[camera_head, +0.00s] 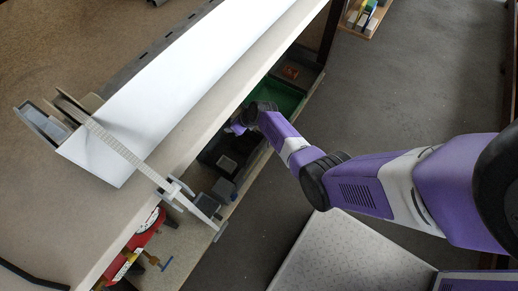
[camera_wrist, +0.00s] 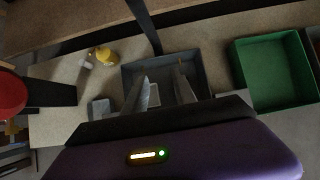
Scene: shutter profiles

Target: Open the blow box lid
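My gripper (camera_wrist: 162,82) is open, its two fingers apart with nothing visible between them. It reaches in under the table edge, where my gripper (camera_head: 238,128) shows small and partly hidden. In the wrist view the fingers point over a dark grey open box (camera_wrist: 128,76) on the lower shelf; the gripper body hides its near side. The same dark box (camera_head: 212,152) shows in the head view, with a small grey block-like item (camera_head: 227,164) in it. I cannot tell which thing is the blow box, and no lid is clearly visible.
A green open box (camera_wrist: 236,70) stands right of the dark box. A yellow item (camera_wrist: 106,55) lies to the left, and a red rounded thing (camera_wrist: 10,93) is at far left. The table (camera_head: 222,112) overhangs the shelf. A dark post (camera_wrist: 144,24) rises behind.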

